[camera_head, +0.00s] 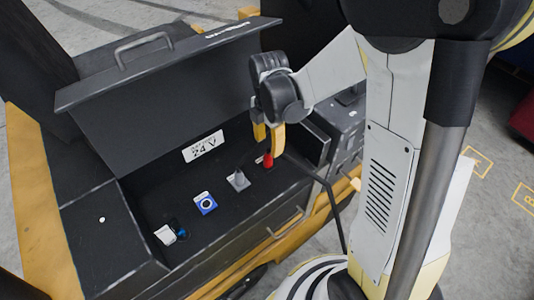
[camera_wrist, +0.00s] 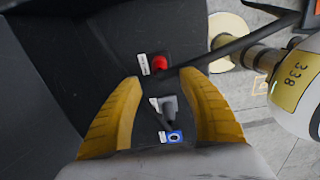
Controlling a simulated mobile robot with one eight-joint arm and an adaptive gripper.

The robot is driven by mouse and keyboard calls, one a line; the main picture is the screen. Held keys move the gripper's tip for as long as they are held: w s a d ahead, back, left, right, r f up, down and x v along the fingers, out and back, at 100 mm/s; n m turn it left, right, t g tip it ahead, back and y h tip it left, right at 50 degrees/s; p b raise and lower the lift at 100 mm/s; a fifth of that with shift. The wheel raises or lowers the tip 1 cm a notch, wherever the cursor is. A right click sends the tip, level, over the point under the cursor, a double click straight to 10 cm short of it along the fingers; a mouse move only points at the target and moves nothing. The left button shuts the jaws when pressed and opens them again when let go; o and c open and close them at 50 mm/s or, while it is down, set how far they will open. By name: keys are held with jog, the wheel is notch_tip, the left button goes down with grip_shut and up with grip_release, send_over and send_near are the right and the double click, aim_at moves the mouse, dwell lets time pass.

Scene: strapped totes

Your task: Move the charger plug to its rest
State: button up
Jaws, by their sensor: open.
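My gripper (camera_head: 269,137) is open, its yellow fingers pointing down into the open dark compartment. In the wrist view the fingers (camera_wrist: 160,80) are apart with nothing clasped between them. A grey plug-like piece (camera_head: 238,181) is on the compartment floor, left of the fingers; it also shows between them in the wrist view (camera_wrist: 169,104). A red fitting (camera_head: 267,160) is just below the fingertips, and beyond them in the wrist view (camera_wrist: 159,62). A blue square with a ring (camera_head: 206,203) is left of the grey piece. I cannot tell which fitting is the plug's rest.
The raised lid (camera_head: 150,90) with a handle stands behind the compartment. A black cable (camera_head: 333,210) hangs over the right front edge. It crosses near the red fitting in the wrist view (camera_wrist: 220,52).

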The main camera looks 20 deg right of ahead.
aim_at(268, 160)
jog(key=shift+f, duration=0.1)
notch_tip(268, 160, down, 9)
jog(key=b, duration=0.7)
jog(key=shift+w, duration=0.1)
jog(key=shift+b, duration=0.3)
dwell(1.0)
grip_shut()
jog(key=shift+r, duration=0.25)
jog(key=shift+r+p, duration=2)
jog(key=shift+r, duration=0.9)
jog(key=shift+r+p, duration=2)
jog(key=shift+r, duration=0.95)
